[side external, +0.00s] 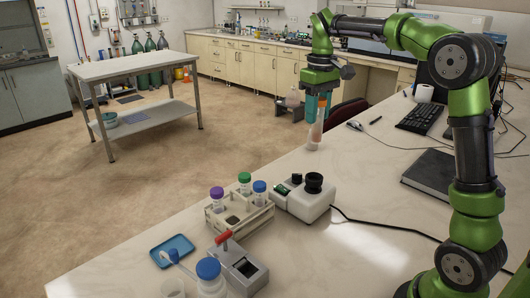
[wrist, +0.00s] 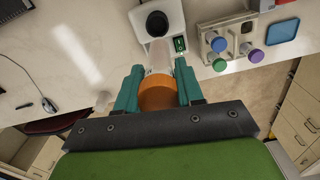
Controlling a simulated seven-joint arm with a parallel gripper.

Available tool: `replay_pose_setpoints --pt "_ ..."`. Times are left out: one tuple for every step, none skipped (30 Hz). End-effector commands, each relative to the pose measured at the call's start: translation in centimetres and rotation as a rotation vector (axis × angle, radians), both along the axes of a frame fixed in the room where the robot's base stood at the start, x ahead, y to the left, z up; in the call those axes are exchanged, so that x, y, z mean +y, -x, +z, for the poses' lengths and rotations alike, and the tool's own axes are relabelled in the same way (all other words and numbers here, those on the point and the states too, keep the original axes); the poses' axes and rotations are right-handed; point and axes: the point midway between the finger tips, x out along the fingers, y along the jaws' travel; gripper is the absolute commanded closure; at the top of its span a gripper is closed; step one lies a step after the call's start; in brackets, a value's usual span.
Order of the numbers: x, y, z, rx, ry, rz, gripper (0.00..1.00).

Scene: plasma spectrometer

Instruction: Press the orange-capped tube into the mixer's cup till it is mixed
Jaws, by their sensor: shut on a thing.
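The orange-capped tube hangs upright in my gripper (side external: 317,112); its clear lower body (side external: 315,138) shows below the fingers. In the wrist view my gripper's teal fingers (wrist: 158,80) are shut on either side of the orange cap (wrist: 158,93), and the clear tube body (wrist: 158,60) points away from the camera. The mixer (side external: 302,202) is a white box on the bench with a black cup (side external: 314,182). The cup (wrist: 157,23) shows just past the tube in the wrist view. The tube is apart from the cup, held above bench height.
A rack (side external: 240,215) with purple, green and blue-capped tubes stands left of the mixer. A grey device with a red lever (side external: 240,265), a blue tray (side external: 172,250) and a blue-lidded bottle (side external: 209,278) are nearer. A black cable (side external: 385,227) runs right from the mixer.

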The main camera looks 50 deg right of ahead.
Motion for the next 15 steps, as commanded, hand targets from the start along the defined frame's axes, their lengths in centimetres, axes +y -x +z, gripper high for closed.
replay_pose_setpoints --pt "-0.8 0.6 0.0 -0.001 0.000 -0.022 0.93" --pt "-0.6 0.6 -0.7 0.003 -0.001 -0.018 0.93" --pt "-0.5 0.5 -1.4 0.004 -0.001 -0.015 0.93" --pt "-0.5 0.5 -1.8 0.003 -0.001 -0.014 0.93" --pt "-0.5 0.5 -2.2 0.003 0.000 -0.015 0.93" --pt "-0.5 0.5 -2.6 0.002 0.000 -0.015 0.93" --pt "-0.5 0.5 -3.1 0.003 0.000 -0.015 0.93" --pt "-0.5 0.5 -3.6 0.004 -0.001 -0.014 0.93" --pt "-0.5 0.4 -4.1 0.002 0.001 -0.014 0.93" --pt "-0.5 0.4 -4.4 0.003 0.000 -0.015 0.93" --pt "-0.5 0.4 -4.6 0.002 0.000 -0.014 0.93" --pt "-0.5 0.4 -4.9 0.001 0.000 -0.014 0.93" --pt "-0.5 0.4 -5.1 0.001 -0.001 -0.014 0.93" --pt "-0.5 0.4 -5.3 0.001 0.000 -0.014 0.93" --pt "-0.5 0.4 -5.5 0.001 0.000 -0.014 0.93"
